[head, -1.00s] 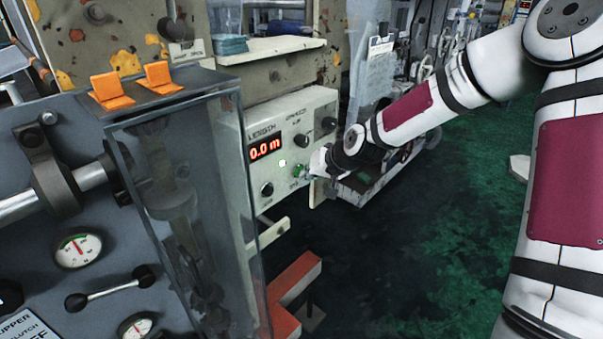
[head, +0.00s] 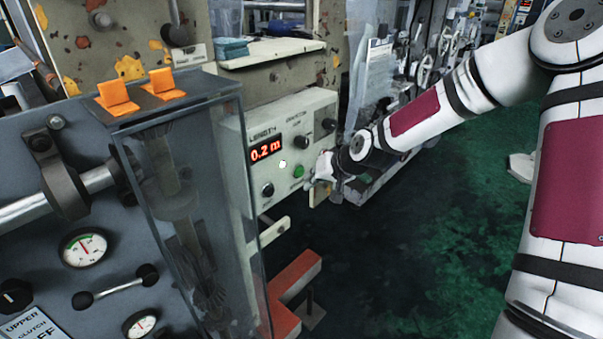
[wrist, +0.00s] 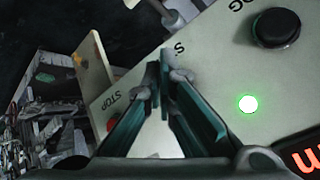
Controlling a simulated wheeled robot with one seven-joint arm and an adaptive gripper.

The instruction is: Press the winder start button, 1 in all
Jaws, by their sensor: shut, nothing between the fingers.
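The winder control panel (head: 282,123) carries a red length display (head: 265,150) reading 0.2 m. The green start button (head: 298,171) is on its lower right part. My gripper (head: 312,178) is just right of the green button, with a small gap seen between them. In the wrist view my gripper (wrist: 160,78) has its fingertips together and holds nothing. It points at the panel near a partly covered label beginning with S. The green button is hidden behind the fingers there.
A lit lamp (wrist: 248,104), a black jog button (wrist: 275,28) and a red stop button (wrist: 112,124) surround the fingers. A clear guard box (head: 195,210) stands left of the panel. A red-orange bracket (head: 292,283) is below. Green floor lies open at the right.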

